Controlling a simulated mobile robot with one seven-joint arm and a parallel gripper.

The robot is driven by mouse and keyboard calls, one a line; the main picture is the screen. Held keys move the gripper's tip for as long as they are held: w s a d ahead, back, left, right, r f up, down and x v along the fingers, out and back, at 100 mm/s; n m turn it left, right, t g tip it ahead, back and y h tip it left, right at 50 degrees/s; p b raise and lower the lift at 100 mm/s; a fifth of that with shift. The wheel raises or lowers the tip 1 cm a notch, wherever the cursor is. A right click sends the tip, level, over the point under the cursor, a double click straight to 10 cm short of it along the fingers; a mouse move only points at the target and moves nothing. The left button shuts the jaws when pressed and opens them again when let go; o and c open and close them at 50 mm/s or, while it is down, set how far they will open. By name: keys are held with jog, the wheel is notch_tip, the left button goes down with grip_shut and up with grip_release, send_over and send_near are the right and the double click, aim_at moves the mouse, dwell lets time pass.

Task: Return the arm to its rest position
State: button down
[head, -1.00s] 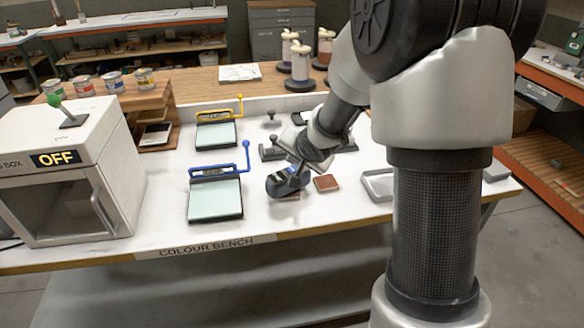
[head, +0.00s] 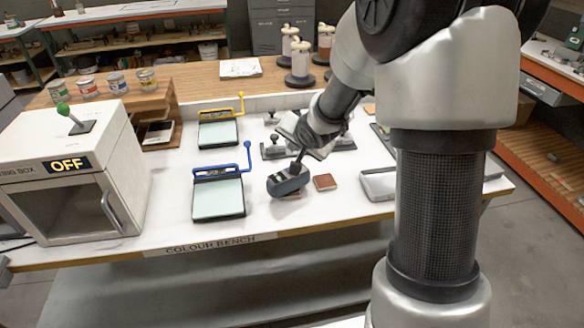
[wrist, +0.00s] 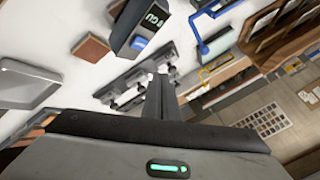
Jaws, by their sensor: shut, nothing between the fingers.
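My arm reaches over the white colour bench (head: 160,215) in the head view. My gripper (head: 298,166) points down beside a dark handheld meter (head: 289,181), and its fingers appear just behind or above it. In the wrist view my gripper (wrist: 161,85) has its two thin fingers together with nothing between them. The meter (wrist: 138,28) shows there beyond the fingertips, with a "GU" display and a blue button, apart from the fingers. Whether the fingers clear the meter in height is hard to tell.
A brown tile (head: 325,182) lies right of the meter. Blue-handled (head: 218,196) and yellow-handled (head: 218,132) drawdown plates stand left. Grey-metal applicators (head: 272,150) are behind, partly hidden by my arm. A grey tray (head: 378,184) is right. The light box (head: 75,165) reads OFF at far left.

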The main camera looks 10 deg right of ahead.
dwell(0.4)
jog(key=s+d+r+n+g+h+p, duration=0.1)
jog(key=s+d+r+n+h, duration=0.15)
jog(key=s+r, duration=1.1)
jog(key=s+a+r+n+g, duration=0.1)
jog(key=s+n, duration=0.1)
jog(key=s, duration=0.7)
jog(key=s+a+r+n+g+y+p, duration=0.1)
jog(key=s+r+n, duration=0.1)
jog(key=s, duration=0.8)
jog(key=shift+a+n+g, duration=0.3)
jog(key=shift+n, duration=0.35)
jog(key=shift+a+r+y, duration=0.1)
jog(key=shift+y, duration=0.15)
